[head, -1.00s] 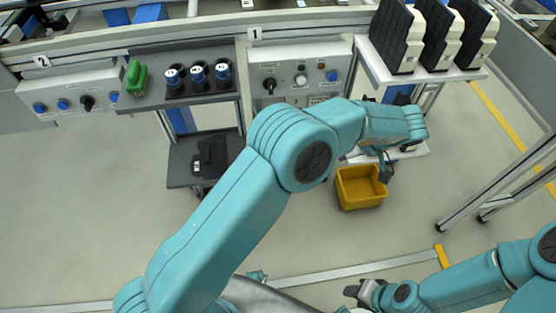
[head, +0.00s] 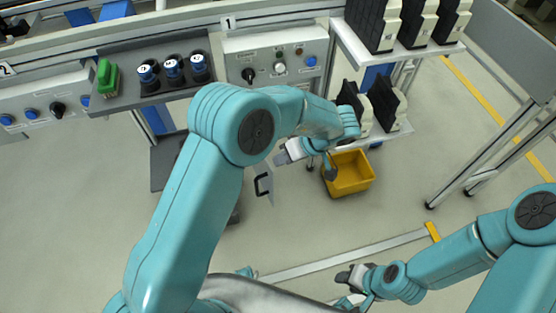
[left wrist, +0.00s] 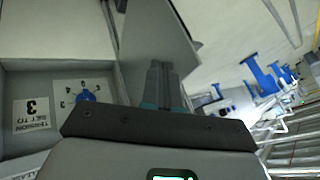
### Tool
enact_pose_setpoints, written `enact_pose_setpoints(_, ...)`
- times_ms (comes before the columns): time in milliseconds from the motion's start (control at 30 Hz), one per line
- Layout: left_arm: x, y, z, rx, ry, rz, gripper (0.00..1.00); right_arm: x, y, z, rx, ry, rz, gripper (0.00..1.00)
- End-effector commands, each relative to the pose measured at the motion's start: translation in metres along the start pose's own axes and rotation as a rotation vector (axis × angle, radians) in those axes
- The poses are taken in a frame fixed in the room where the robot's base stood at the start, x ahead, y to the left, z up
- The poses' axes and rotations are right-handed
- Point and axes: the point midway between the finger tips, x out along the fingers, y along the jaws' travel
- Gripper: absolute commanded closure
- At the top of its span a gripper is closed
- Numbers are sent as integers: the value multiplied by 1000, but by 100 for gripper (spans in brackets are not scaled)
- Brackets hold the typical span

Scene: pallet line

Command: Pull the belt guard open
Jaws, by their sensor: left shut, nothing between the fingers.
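The belt guard (head: 263,184) is a light grey panel with a dark handle, standing swung out below the control panel in the head view. In the left wrist view it shows as a grey panel (left wrist: 158,38) beyond the fingers, with an opened compartment (left wrist: 50,75) on the left. Inside are a blue knob (left wrist: 86,96) on a numbered dial and a label reading "tension set to 3". My left gripper (head: 281,157) is shut and empty beside the guard; it also shows in the left wrist view (left wrist: 162,80). Whether it touches the guard is unclear. My right gripper (head: 346,277) is low on the right, away from the guard.
A yellow bin (head: 349,173) stands on the floor right of the guard. A shelf (head: 120,78) holds a green object and several dark cups with blue tops. The control panel (head: 277,60) is above my left gripper. The floor in front is mostly clear.

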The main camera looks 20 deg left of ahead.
Motion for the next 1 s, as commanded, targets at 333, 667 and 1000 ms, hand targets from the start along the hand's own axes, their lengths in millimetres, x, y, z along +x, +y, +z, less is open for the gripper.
enact_pose_setpoints(333, 6, -11, -1, 1, 0, 0, 100, 2, 1, 0, 0, 0, 0, 57)
enact_pose_setpoints(667, 6, -26, -6, 32, 23, 10, 100, -21, -8, 0, 0, 0, 0, 57)
enact_pose_setpoints(1000, 41, -86, -8, 203, 106, 102, 100, -73, -26, 2, 0, 0, 0, 57)
